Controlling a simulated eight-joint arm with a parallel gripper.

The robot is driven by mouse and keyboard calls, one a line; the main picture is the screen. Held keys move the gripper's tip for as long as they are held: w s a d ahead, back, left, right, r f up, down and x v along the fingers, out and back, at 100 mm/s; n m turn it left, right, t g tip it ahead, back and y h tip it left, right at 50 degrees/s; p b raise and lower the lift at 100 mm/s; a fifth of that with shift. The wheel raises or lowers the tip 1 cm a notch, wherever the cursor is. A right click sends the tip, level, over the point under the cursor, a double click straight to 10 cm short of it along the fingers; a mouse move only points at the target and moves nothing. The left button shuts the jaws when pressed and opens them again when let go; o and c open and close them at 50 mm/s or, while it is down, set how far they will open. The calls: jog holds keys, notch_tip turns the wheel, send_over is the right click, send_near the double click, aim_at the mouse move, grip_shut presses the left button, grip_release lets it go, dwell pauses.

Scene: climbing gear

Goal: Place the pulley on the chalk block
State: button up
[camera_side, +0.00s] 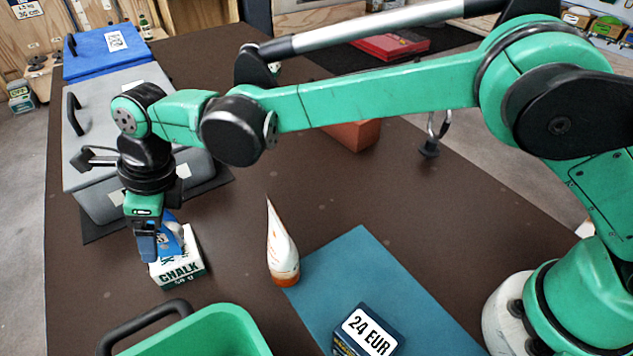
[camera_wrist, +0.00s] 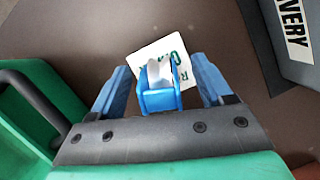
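The blue pulley (camera_wrist: 160,97) with its pale wheel is on top of the white and green chalk block (camera_wrist: 176,51) in the wrist view. In the side view the pulley (camera_side: 174,238) appears to rest on the upper face of the chalk block (camera_side: 181,270), partly hidden by my fingers. My gripper (camera_side: 148,250) points down at the block. In the wrist view my gripper (camera_wrist: 160,75) is open, with one blue finger on each side of the pulley and a visible gap on both sides.
A green crate (camera_side: 215,325) with a dark handle stands in front. A white-orange tube (camera_side: 280,245) stands right of the block. A grey case (camera_side: 120,95) lies behind my gripper.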

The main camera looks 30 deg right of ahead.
jog(key=v, duration=1.2)
jog(key=d+r+n+t, duration=0.25)
jog(key=d+n, duration=0.65)
jog(key=d, duration=0.6)
jog(key=s+d+f+n+t+h, duration=0.1)
jog(key=s+d+f+n, duration=0.2)
jog(key=d+n, duration=0.3)
jog(key=s+d+f+n+t+h, duration=0.2)
jog(key=s+d+f+n, duration=0.2)
jog(key=d, duration=0.5)
jog(key=s+n, duration=0.2)
jog(key=n, duration=0.1)
jog(key=shift+d+n, duration=0.3)
jog(key=shift+d, duration=0.1)
jog(key=shift+o, duration=0.2)
jog(key=shift+s+t, duration=0.15)
jog(key=shift+t, duration=0.1)
